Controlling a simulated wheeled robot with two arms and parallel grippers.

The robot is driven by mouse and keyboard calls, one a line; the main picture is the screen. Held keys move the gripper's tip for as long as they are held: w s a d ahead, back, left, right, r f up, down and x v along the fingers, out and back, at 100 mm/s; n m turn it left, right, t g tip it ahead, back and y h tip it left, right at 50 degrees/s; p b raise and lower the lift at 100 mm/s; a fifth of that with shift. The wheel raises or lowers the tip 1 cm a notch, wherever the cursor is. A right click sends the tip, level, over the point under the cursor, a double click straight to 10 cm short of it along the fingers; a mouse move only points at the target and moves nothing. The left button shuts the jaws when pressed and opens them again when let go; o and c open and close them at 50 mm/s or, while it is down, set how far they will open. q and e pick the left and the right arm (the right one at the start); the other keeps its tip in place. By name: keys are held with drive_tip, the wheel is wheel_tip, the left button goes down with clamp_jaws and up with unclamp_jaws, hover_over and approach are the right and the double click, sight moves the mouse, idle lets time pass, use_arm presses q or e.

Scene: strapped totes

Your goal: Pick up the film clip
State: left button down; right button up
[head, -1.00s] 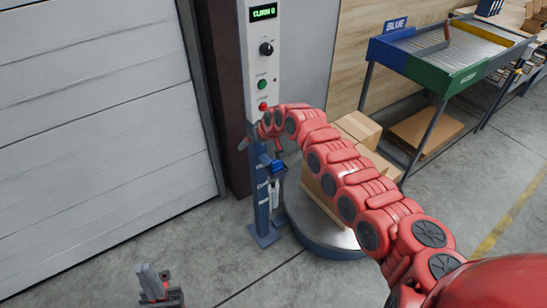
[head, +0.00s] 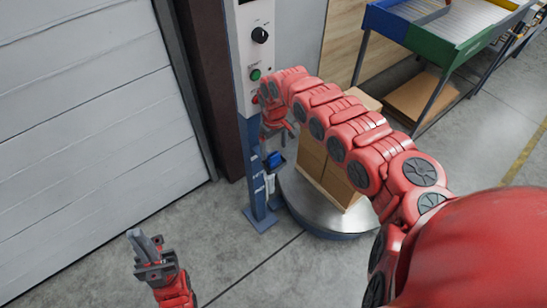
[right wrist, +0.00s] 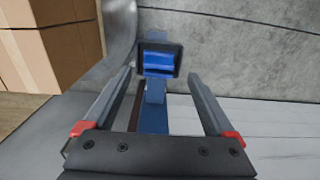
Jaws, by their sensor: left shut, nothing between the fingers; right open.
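The film clip (right wrist: 159,62) appears to be the blue piece in a dark holder on the blue lower part of the control post. It also shows in the head view (head: 274,160). My right gripper (right wrist: 161,74) is open, and the holder with the blue piece lies between and beyond its fingertips in the right wrist view. In the head view my right gripper (head: 277,134) hangs just above the holder, apart from it. My left gripper (head: 139,240) is shut and empty at the lower left, far from the post.
The control post (head: 256,90) has a knob and a green button. Cartons (head: 325,170) stand on a round metal turntable (head: 310,212) right of the post. A blue and green bin table (head: 440,45) is at the back right. The floor at left is clear.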

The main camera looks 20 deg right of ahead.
sight(274, 154)
drive_tip(key=shift+w+f+p, duration=0.15)
drive_tip(key=shift+f, duration=1.2)
drive_tip(key=shift+w+f+p, duration=0.1)
drive_tip(key=shift+f+p, duration=0.05)
drive_tip(key=shift+f, duration=1.15)
drive_tip(key=shift+r, duration=0.1)
clamp_jaws()
